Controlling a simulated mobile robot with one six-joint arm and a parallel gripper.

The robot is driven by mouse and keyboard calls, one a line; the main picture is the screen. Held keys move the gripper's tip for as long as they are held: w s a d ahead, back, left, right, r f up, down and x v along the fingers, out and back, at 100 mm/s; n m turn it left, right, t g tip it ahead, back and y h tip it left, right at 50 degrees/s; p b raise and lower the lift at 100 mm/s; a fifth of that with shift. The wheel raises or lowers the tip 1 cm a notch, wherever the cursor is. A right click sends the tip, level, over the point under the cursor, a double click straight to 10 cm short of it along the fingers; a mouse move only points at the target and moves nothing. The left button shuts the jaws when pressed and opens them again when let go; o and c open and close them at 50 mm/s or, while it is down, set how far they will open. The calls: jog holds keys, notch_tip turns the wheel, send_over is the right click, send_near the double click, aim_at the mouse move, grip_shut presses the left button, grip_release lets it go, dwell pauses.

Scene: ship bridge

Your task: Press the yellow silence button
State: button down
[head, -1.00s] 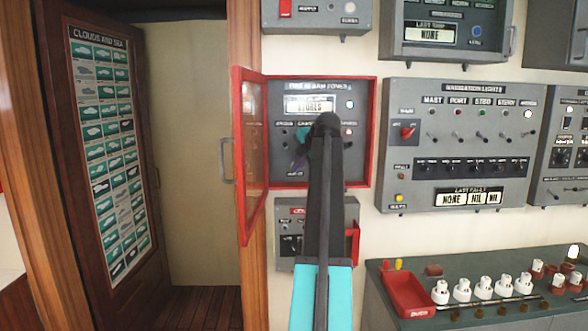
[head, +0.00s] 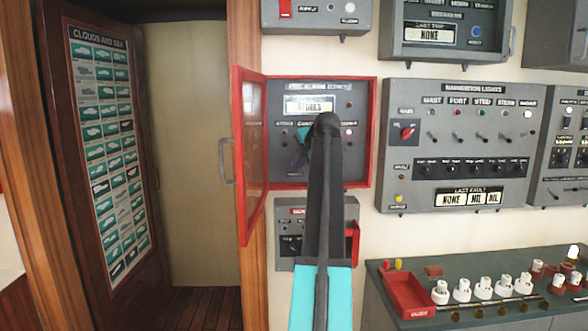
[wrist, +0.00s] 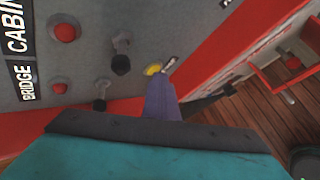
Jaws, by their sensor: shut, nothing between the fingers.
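The yellow silence button (wrist: 152,69) shows in the wrist view on the grey fire alarm panel (head: 280,165). My gripper (wrist: 162,92) has shut purple fingers, with their tip right at the button and covering part of its lower edge. I cannot tell whether they touch or press it. The panel display reads STORES. Its upper-right lamp (head: 349,105) looks dark.
The panel's red-framed glass door (head: 251,150) stands open to the left. A red button (wrist: 65,32) and black toggles (wrist: 120,64) are close to my fingers. The navigation lights panel (head: 455,185) is on the right. A red tray (head: 406,296) sits on the desk below.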

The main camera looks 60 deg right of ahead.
jog(key=shift+s+a, duration=0.5)
jog(key=shift+a, duration=0.15)
jog(key=s+a, duration=0.1)
jog(key=a, duration=0.1)
jog(key=s+a, duration=0.2)
dwell(0.8)
jog(key=shift+w, duration=0.1)
dwell(0.6)
